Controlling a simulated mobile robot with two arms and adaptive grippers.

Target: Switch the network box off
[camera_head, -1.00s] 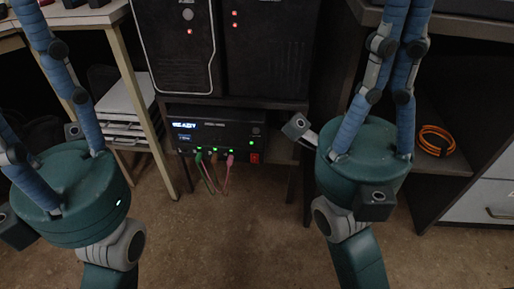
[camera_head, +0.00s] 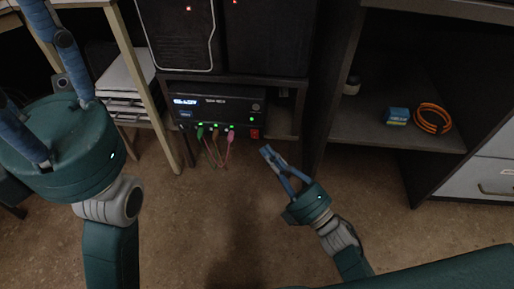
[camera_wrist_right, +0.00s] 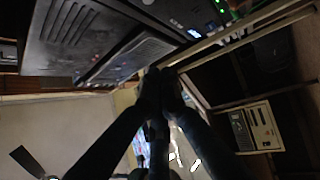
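The network box (camera_head: 240,104) is a black unit on a low shelf, with a lit display, green lights and cables plugged into its front. A red switch (camera_head: 254,134) sits at its lower right. Part of the box, with blue and green lights, seems to show at the top of the right wrist view (camera_wrist_right: 205,20). My right gripper (camera_head: 267,150) is below and right of the switch, its fingers together and empty; they also meet in the right wrist view (camera_wrist_right: 159,76). My left gripper's blue fingers (camera_head: 38,55) stand apart at the left; their tips are out of frame.
Black computer towers (camera_head: 265,40) stand above the box. A table leg (camera_head: 150,85) and papers (camera_head: 125,75) are at its left. The right cabinet shelf (camera_head: 385,132) holds an orange cable coil (camera_head: 433,119) and a small blue item (camera_head: 397,116). The floor in front is clear.

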